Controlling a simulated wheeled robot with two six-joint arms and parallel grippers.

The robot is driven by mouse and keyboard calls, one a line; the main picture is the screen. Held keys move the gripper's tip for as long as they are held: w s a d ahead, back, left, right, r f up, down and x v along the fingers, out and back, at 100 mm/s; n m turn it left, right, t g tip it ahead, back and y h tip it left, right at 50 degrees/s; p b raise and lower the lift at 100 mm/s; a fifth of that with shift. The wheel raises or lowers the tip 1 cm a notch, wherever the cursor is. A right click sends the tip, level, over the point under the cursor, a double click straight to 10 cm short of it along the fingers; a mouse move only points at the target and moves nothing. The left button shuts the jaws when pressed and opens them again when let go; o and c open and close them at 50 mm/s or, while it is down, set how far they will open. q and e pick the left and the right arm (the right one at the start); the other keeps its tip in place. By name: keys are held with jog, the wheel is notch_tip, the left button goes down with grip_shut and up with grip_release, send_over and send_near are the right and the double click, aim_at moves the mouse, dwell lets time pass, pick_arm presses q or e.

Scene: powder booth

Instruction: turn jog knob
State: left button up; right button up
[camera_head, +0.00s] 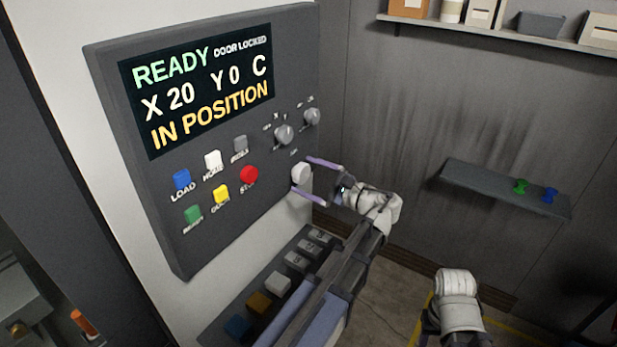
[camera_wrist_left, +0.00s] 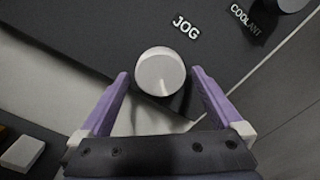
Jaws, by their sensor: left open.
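The white round jog knob (camera_head: 301,173) sits at the lower right of the dark control panel (camera_head: 215,190). In the left wrist view the knob (camera_wrist_left: 160,70) is under the label "JOG", with a thin mark on its face. My left gripper (camera_head: 301,175) is open, with its purple fingers on either side of the knob. In the left wrist view small gaps show between the fingertips (camera_wrist_left: 160,76) and the knob. My right gripper is not in view; only a part of my right arm shows at the lower right.
The panel's screen (camera_head: 200,88) reads "READY", "DOOR LOCKED", "X 20 Y 0 C", "IN POSITION". Two grey knobs (camera_head: 284,135) sit above the jog knob. A red button (camera_head: 249,175) is to its left. A ledge with several blocks (camera_head: 278,283) lies below.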

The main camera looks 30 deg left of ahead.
pick_arm(q)
jog(key=d, duration=0.7)
jog(key=shift+s+d, duration=0.3)
jog(key=shift+d, duration=0.1)
jog(key=shift+w+a+n, duration=0.1)
jog(key=shift+a+n, duration=1.3)
jog(key=shift+n, duration=3.1)
jog(key=shift+w+a+n, duration=0.1)
jog(key=shift+a+n, duration=1.25)
jog(key=shift+n, duration=3.15)
jog(key=shift+a+n, duration=1.4)
jog(key=shift+n, duration=3.1)
jog(key=shift+c, duration=0.2)
